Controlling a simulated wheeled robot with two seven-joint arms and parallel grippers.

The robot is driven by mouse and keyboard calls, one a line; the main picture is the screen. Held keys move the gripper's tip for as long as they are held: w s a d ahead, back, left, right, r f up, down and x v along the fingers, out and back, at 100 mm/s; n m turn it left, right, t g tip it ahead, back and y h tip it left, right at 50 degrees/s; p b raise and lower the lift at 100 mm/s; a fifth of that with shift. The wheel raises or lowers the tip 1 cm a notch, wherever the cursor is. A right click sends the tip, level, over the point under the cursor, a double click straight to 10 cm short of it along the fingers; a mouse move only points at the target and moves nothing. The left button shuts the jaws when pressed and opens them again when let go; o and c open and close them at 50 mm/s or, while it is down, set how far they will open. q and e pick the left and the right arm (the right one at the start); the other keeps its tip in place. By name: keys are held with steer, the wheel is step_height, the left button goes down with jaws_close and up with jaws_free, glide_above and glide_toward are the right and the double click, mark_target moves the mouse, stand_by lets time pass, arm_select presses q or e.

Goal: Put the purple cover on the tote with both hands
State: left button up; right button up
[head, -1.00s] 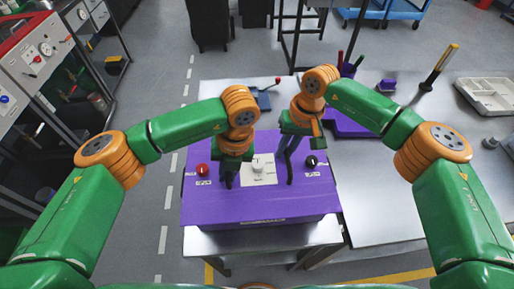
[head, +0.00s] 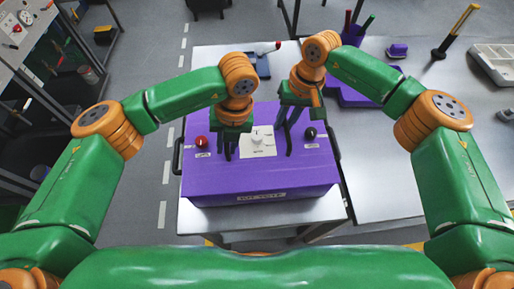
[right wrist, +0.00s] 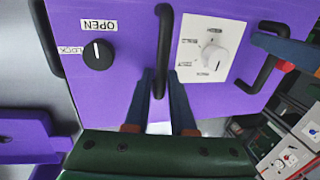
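The purple cover (head: 262,178) is the flat top of a purple box on the metal table, with a labelled front. It bears a red knob (head: 201,142), a black knob (head: 310,133) and a white dial panel (head: 257,141). I cannot make out a seam between cover and tote. My right gripper (head: 283,147) is over the top, between panel and black knob. In the right wrist view its open fingers straddle a black bar handle (right wrist: 163,45). My left gripper (head: 231,154) is by the other handle (right wrist: 262,75), left of the panel; its finger gap is unclear.
Black side handles stick out left (head: 178,156) and right (head: 336,146) of the box. A purple fixture (head: 352,92), a hammer-like tool (head: 455,30) and a grey tray (head: 497,62) stand to the right.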

arm_select(q)
steer(key=shift+o, duration=1)
steer(key=shift+s+r, duration=0.1)
steer(key=shift+r, duration=0.15)
arm_select(e)
steer(key=shift+o, duration=1)
steer(key=shift+s+r, duration=0.15)
steer(key=shift+r, duration=0.1)
arm_select(q)
steer(key=shift+s+r, duration=0.1)
steer(key=shift+s, duration=0.1)
arm_select(e)
steer(key=shift+s+r, duration=0.1)
steer(key=shift+s, duration=0.1)
arm_select(q)
steer(key=shift+w+r, duration=0.15)
steer(key=shift+r, duration=0.15)
arm_select(e)
steer(key=shift+w, duration=0.15)
arm_select(q)
step_height(320, 180, up, 11)
steer(key=d, duration=0.2)
steer(key=shift+d, duration=0.15)
arm_select(e)
step_height(320, 180, up, 12)
steer(key=d, duration=0.2)
steer(key=shift+d, duration=0.15)
